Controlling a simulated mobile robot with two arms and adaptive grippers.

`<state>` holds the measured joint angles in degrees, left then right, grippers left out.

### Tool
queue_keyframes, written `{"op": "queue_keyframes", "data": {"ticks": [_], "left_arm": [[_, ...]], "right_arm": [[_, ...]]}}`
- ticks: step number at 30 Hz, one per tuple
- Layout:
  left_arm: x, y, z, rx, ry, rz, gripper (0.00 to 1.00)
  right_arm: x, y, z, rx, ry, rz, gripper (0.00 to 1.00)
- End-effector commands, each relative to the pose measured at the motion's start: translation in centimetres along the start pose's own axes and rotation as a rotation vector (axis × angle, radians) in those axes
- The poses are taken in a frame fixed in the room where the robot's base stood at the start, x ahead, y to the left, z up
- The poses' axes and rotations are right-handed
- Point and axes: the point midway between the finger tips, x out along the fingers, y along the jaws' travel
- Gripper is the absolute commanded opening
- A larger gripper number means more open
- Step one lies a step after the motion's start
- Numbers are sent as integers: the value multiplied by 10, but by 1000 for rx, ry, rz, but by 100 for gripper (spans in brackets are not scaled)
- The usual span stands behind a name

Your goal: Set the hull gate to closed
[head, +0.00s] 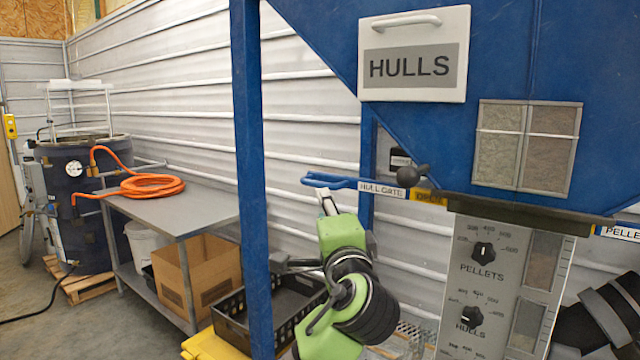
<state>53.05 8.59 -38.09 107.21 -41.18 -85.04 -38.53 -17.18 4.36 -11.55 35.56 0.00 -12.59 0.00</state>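The hull gate's blue loop handle (328,181) sticks out to the left below the blue hopper. Its white "HULL GATE" label (381,190) shows on the bar. A yellow label (429,197), which seems to read "OPEN", is exposed between that label and the hopper's outlet. A black ball knob (408,176) sits just above the bar. My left gripper (326,197) is just below the loop handle, at the end of a green arm. I cannot tell whether it touches the handle or how far its fingers are apart. My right gripper is not in view.
A blue post (251,180) stands left of the handle. A control panel (490,285) with dials hangs below the outlet. The pellet gate's label (617,232) is at the right. A black crate (270,310) and a steel table (185,212) stand to the left.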

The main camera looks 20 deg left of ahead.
Motion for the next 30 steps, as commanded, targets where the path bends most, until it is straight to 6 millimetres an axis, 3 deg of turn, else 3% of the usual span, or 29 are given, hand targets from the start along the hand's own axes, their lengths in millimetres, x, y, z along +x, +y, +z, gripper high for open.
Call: {"op": "queue_keyframes", "data": {"ticks": [15, 21, 30], "left_arm": [[102, -1, 1, 1, -4, 5, 28], [122, 1, 1, 1, -2, 4, 28], [128, 2, 1, -1, 0, 4, 28]], "right_arm": [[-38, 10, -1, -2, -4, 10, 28], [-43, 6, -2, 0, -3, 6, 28], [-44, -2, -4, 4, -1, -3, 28]]}}
